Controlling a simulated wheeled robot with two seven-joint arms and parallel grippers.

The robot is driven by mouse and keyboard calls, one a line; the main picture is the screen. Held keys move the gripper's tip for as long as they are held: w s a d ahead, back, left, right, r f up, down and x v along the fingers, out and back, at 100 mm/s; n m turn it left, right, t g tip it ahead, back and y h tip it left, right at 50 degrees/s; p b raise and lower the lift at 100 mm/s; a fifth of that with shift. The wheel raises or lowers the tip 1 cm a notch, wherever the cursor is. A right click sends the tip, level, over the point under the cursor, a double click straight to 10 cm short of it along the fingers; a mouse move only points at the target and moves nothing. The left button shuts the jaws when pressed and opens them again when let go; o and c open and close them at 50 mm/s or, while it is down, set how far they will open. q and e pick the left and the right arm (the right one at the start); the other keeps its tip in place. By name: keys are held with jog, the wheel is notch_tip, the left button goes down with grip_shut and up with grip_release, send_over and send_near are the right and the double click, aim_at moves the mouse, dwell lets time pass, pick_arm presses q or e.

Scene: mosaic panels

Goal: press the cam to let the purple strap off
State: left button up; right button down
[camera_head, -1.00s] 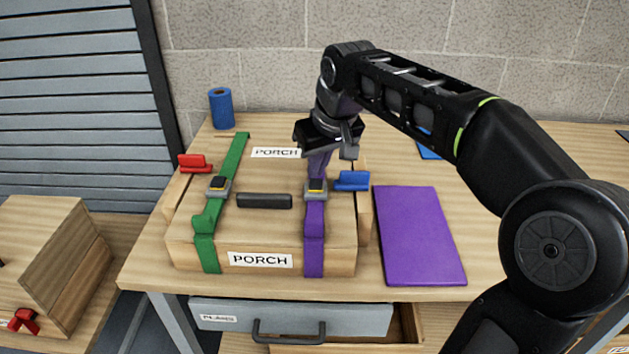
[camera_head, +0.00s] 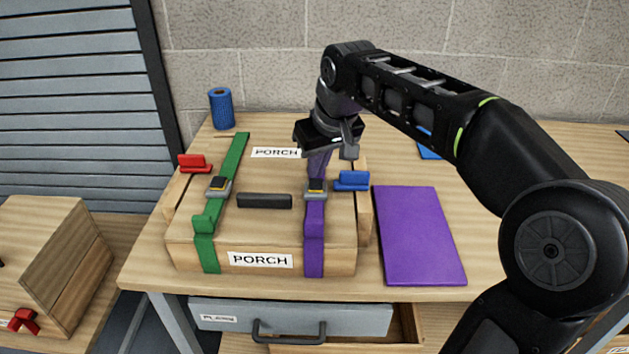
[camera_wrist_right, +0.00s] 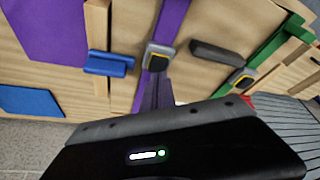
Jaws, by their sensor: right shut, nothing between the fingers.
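The purple strap (camera_head: 314,245) runs over the right part of the wooden case (camera_head: 265,225). It passes through a grey cam buckle (camera_head: 316,189) with a dark and yellow top, which also shows in the wrist view (camera_wrist_right: 158,57). My right gripper (camera_head: 335,147) is shut and empty, above the strap and behind the buckle, apart from the cam in the picture. It hides part of the strap's far stretch. In the wrist view the gripper's dark body fills the bottom and its fingertips are not clear. My left gripper is not in view.
A green strap (camera_head: 207,253) with its own buckle (camera_head: 218,187) crosses the case's left part. A black handle (camera_head: 265,201) lies between the straps. Red (camera_head: 195,162) and blue (camera_head: 351,180) pieces sit at the sides. A purple panel (camera_head: 420,235) lies right; a blue roll (camera_head: 221,108) stands behind.

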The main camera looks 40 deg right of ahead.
aim_at(317, 183)
jog(key=shift+f+b, duration=0.85)
jog(key=shift+f, duration=0.2)
dwell(0.5)
notch_tip(317, 183, up, 8)
jog(key=p, duration=0.6)
jog(key=shift+p, duration=0.4)
